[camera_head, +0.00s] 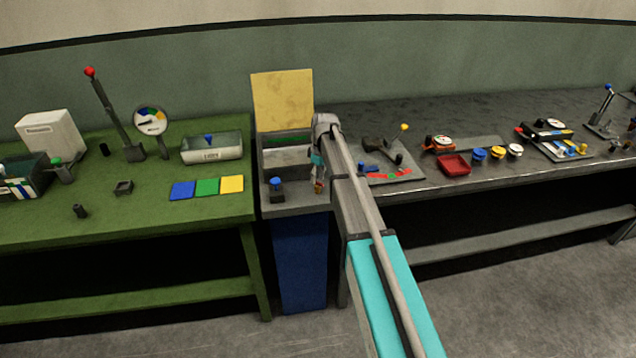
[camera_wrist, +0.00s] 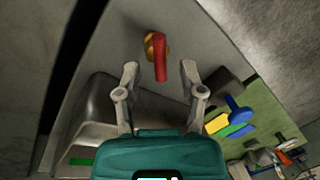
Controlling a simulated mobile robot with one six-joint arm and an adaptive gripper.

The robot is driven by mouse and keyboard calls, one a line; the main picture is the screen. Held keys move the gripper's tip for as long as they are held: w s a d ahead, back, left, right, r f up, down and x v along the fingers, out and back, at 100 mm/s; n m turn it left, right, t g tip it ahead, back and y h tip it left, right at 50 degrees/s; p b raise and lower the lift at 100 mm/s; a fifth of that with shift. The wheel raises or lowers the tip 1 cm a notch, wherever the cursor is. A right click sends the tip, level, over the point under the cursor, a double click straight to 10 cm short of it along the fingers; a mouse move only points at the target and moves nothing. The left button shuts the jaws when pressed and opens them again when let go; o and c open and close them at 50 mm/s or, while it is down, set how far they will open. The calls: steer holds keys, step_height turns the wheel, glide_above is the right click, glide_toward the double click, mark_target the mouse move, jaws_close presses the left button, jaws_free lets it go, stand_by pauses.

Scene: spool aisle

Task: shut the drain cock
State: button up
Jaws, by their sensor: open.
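The lever points down the picture, toward my gripper. My gripper (camera_wrist: 160,70) is open, with one fingertip on each side of the lever's lower part and a visible gap on both sides. In the head view my gripper (camera_head: 318,163) is small at the sink's front edge, and the cock (camera_head: 319,187) is a small orange-red patch just below it, partly hidden by my arm.
The metal sink basin (camera_wrist: 98,105) is beside the cock. A dark block with a blue knob (camera_head: 277,184) stands at the sink's front left corner. A yellow panel (camera_head: 283,100) stands behind. A green bench (camera_head: 110,215) is left; a grey bench with many small items is right.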

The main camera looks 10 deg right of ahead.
steer(key=shift+f, duration=0.25)
jaws_close()
stand_by(0.3)
